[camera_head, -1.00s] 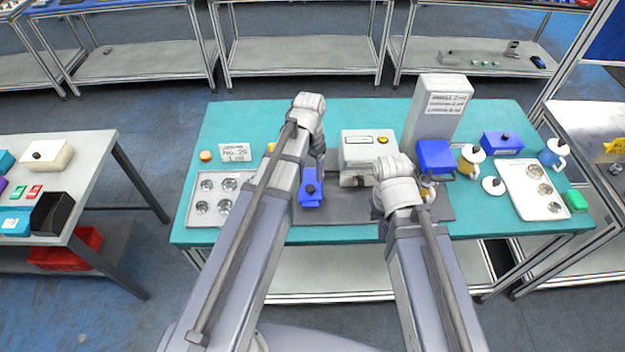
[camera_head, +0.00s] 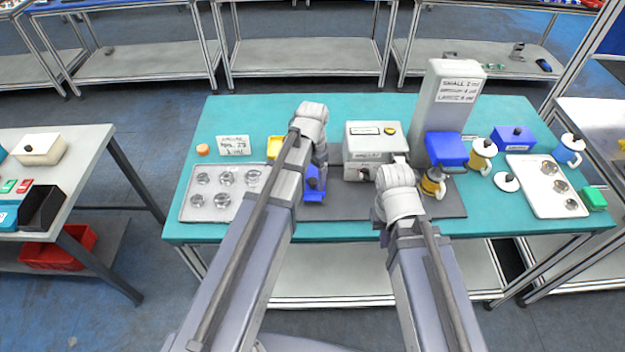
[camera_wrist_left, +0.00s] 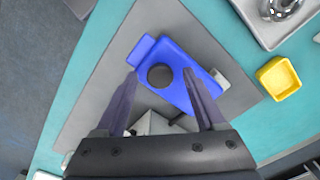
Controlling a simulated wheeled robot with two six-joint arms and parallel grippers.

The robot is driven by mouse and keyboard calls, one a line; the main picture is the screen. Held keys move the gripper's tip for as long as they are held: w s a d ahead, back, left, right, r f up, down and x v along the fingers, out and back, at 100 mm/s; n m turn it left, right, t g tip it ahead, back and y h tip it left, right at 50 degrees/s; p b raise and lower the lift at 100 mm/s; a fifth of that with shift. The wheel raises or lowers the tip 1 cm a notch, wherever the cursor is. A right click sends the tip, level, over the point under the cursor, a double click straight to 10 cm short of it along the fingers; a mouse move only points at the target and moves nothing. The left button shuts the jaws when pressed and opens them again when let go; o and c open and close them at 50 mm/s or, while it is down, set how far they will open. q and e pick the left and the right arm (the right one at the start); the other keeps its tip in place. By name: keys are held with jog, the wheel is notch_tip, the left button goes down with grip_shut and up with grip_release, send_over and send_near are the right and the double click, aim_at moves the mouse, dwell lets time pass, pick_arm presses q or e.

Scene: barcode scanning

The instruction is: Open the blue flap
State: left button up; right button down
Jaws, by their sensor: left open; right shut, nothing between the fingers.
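The blue flap (camera_wrist_left: 192,88) is a flat blue piece with a dark round knob (camera_wrist_left: 159,76), over the grey mat in the left wrist view. In the head view it shows as blue (camera_head: 313,188) at the mat's left, partly hidden by my left arm. My left gripper (camera_wrist_left: 160,82) is open, with one finger on each side of the knob in the wrist picture; contact cannot be told. My right gripper (camera_head: 381,214) is shut and empty near the mat's front, its fingers mostly hidden behind the wrist.
A metal tray (camera_head: 187,208) with several shiny parts lies left of the mat (camera_head: 350,207). A grey-white machine (camera_head: 375,143) stands between the arms, a tall labelled box (camera_head: 437,108) right of it. A yellow container (camera_wrist_left: 280,78) is near the flap. Mugs stand farther right.

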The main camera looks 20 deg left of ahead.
pick_arm(q)
grip_shut()
dwell(0.5)
dwell(0.8)
